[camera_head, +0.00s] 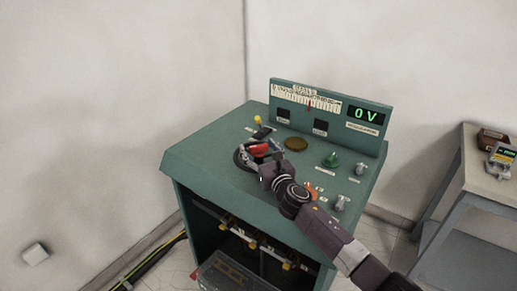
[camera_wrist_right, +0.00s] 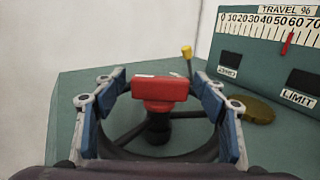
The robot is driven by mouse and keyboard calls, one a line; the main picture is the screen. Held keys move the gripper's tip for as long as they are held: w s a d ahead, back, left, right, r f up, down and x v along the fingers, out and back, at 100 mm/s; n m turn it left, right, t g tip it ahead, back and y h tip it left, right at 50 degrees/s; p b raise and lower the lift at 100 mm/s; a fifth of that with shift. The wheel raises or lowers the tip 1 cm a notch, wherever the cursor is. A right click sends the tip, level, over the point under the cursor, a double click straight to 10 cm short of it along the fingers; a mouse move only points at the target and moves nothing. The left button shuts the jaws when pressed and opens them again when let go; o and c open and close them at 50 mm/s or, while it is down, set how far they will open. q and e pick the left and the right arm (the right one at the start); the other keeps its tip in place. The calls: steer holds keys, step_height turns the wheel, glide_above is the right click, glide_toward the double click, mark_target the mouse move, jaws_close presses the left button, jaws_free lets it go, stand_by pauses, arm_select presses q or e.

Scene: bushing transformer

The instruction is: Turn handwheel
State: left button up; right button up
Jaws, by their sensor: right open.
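The dark handwheel (camera_head: 241,159) lies on the sloped top of the green console, at its left part. In the right wrist view its dark rim and spokes (camera_wrist_right: 128,137) show below a red block-shaped piece (camera_wrist_right: 159,88) on a black stem. My right gripper (camera_head: 262,158) is over the wheel. In the wrist view its blue-padded fingers (camera_wrist_right: 160,95) are spread, one on each side of the red piece, with gaps between. Whether the fingers touch the rim cannot be told. My left gripper is not in view.
The console's back panel (camera_head: 360,130) carries a travel scale with a red pointer (camera_wrist_right: 287,43) near 60 and a display (camera_head: 366,114) reading 0 V. A yellow-tipped lever (camera_head: 259,121) stands behind the wheel. Knobs and a green button (camera_head: 331,160) sit to the right. A grey table (camera_head: 470,180) stands at right.

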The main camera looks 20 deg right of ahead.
steer(key=c, duration=1.7)
steer(key=shift+a+f+m+h+b, duration=0.1)
steer(key=shift+m+h+b, duration=0.2)
steer(key=shift+m+h, duration=0.75)
steer(key=shift+a+f+m+h+b, duration=0.1)
steer(key=shift+m+h+b, duration=0.3)
steer(key=shift+h, duration=1.05)
steer(key=shift+d+r+m+g+h, duration=0.15)
steer(key=shift+m+g+h, duration=0.45)
steer(key=shift+m+h, duration=0.6)
steer(key=o, duration=1.7)
steer(key=v, duration=1.2)
